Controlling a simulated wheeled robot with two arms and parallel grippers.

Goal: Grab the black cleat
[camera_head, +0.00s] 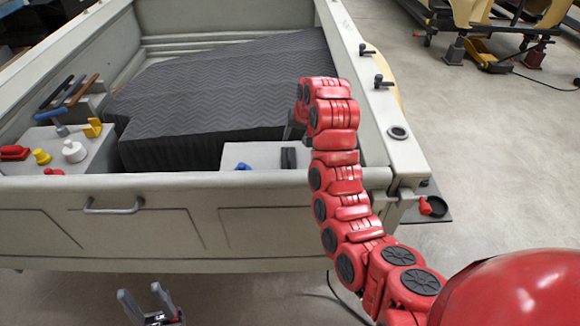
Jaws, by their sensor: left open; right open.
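A small dark block (288,158), possibly the black cleat, sits on the pale right-hand ledge inside the truck bed. My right arm reaches over the tailgate into the bed. Its gripper (293,124) is mostly hidden by the red wrist; a grey part shows just above the dark block, apparently apart from it. My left gripper (146,297) is open and empty, low in front of the tailgate.
A black ribbed mat (215,90) covers a raised block in the bed. The left ledge (90,152) holds several coloured knobs and tools. A small blue piece (243,166) lies left of the dark block. The tailgate (190,185) stands between my body and the bed.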

